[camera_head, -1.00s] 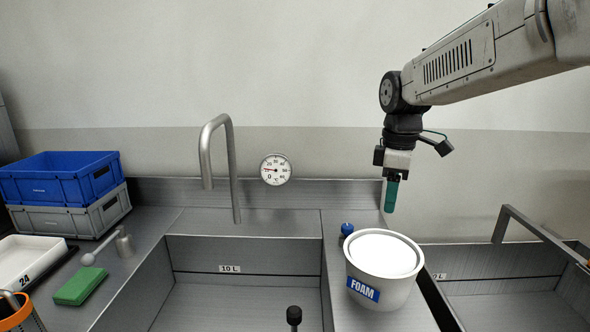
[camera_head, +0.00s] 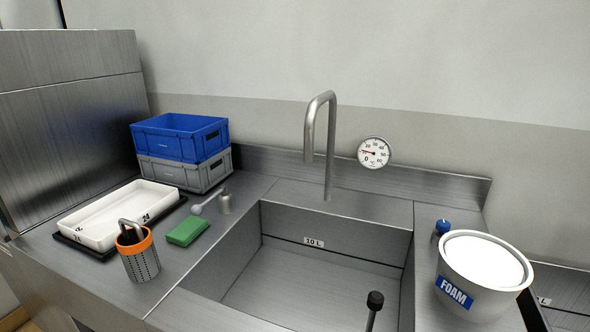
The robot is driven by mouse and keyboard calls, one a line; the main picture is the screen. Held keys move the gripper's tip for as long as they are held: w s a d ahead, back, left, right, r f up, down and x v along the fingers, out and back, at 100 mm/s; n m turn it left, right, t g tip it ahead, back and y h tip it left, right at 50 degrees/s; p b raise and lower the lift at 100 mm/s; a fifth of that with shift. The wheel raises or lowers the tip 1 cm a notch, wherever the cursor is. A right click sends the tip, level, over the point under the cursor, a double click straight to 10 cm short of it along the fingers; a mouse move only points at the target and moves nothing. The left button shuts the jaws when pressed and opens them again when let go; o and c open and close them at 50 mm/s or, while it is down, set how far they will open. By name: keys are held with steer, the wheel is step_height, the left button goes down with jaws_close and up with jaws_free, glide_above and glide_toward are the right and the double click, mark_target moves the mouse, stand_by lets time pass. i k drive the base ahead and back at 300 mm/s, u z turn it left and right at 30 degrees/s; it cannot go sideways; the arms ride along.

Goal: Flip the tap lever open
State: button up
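The tap lever (camera_head: 208,202) is a short grey bar with a round knob at its left end. It comes off a metal post (camera_head: 226,203) on the counter, left of the sink, and slants down to the left. The tap spout (camera_head: 331,146) is a bent metal pipe that rises behind the sink (camera_head: 308,275), its mouth over the basin. No water shows from it.
A green sponge (camera_head: 187,231) lies just in front of the lever's knob. An orange-rimmed holder (camera_head: 139,259), a white tray (camera_head: 96,228) and stacked crates (camera_head: 181,142) stand around it. A FOAM bucket (camera_head: 490,290) is at the right; a black-topped rod (camera_head: 374,302) rises in the sink.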

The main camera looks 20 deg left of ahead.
mark_target(195, 209)
steer(key=u, duration=0.55)
steer(key=k, duration=1.3)
steer(key=u, duration=1.2)
steer(key=i, duration=1.3)
steer(key=z, duration=0.65)
steer(key=i, duration=0.4)
steer(key=z, duration=0.45)
